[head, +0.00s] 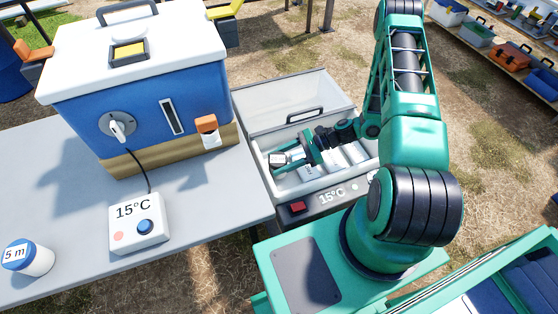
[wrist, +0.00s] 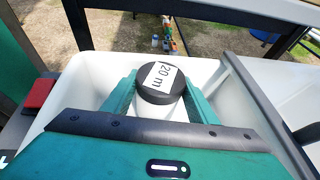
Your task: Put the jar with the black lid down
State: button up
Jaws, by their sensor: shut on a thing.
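The jar with the black lid (wrist: 160,84) has a white body and a label reading "20 m" on its lid. My gripper (wrist: 158,104) is shut on it, with one green finger on each side. In the head view my gripper (head: 292,158) is inside the open white-lined cool box (head: 290,193), at its left part. The jar looks roughly upright. Its base is hidden, so I cannot tell whether it touches the box floor.
White shapes (head: 354,153) lie right of my gripper in the box. The box lid (head: 290,97) stands open behind. On the grey table (head: 215,205) are a blue cooler (head: 180,110), a 15°C control unit (head: 138,222) and a "5 m" jar (head: 28,258).

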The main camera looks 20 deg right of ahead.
jog(key=shift+f, duration=0.55)
jog(key=o, duration=1.3)
